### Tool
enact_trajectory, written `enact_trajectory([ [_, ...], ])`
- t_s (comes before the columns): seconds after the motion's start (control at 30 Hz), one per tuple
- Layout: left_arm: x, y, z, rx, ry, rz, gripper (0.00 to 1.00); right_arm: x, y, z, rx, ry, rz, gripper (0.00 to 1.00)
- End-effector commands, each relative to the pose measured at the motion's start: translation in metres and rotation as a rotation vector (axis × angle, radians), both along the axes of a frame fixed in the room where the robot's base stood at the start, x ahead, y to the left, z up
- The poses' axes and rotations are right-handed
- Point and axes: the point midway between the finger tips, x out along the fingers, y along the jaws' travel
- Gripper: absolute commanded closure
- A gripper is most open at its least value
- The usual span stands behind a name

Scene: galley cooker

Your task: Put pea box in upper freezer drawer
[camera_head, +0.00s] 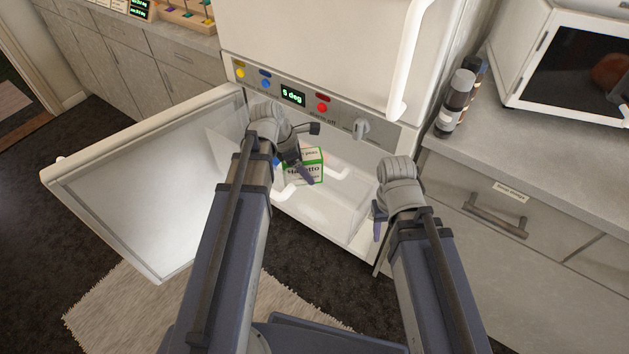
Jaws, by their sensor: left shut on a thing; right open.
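The pea box (311,158), white with green edges and printed lettering, is in the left gripper (300,160), in front of the open freezer compartment. The gripper and wrist hide part of the box. A white freezer drawer (338,208) shows below and to the right of the box. I cannot tell whether the box touches it or which drawer level it is. My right gripper (378,214) is open and empty at the right edge of the compartment, with its fingers partly hidden by its wrist.
The freezer door (150,190) stands wide open to the left. Above is a control panel (300,98) with a green display and knobs. A grey counter (540,150) with bottles (455,103) and a microwave (570,60) is at the right. A rug (130,310) lies on the dark floor.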

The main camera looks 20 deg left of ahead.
Motion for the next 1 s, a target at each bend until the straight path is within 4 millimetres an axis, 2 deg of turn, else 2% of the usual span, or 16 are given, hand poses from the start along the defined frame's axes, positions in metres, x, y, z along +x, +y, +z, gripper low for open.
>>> enact_trajectory([
  [0.03, 0.0, 0.0, -0.019, 0.0, 0.0, 0.0, 1.0, 0.0, 0.0, -0.019, 0.0, 0.0, 0.0, 0.5],
  [0.2, 0.0, 0.0, -0.038, 0.0, 0.0, 0.0, 1.0, 0.0, 0.0, -0.038, 0.0, 0.0, 0.0, 0.5],
  [0.47, 0.003, -0.001, -0.037, -0.001, -0.001, -0.001, 1.0, 0.0, 0.0, -0.037, 0.0, 0.0, 0.0, 0.5],
  [0.57, 0.014, -0.004, -0.037, -0.001, -0.001, -0.002, 1.0, 0.0, 0.0, -0.037, 0.0, 0.0, 0.0, 0.5],
  [0.73, 0.042, -0.014, -0.037, -0.001, -0.001, -0.002, 1.0, 0.0, 0.0, -0.037, 0.0, 0.0, 0.0, 0.5],
  [0.83, 0.038, -0.014, -0.052, 0.0, 0.0, 0.0, 1.0, 0.0, 0.0, -0.052, 0.0, 0.0, 0.0, 0.5],
  [1.0, 0.038, -0.014, -0.05, -0.001, 0.0, 0.0, 1.0, 0.0, 0.0, -0.05, 0.0, 0.0, 0.0, 0.5],
])
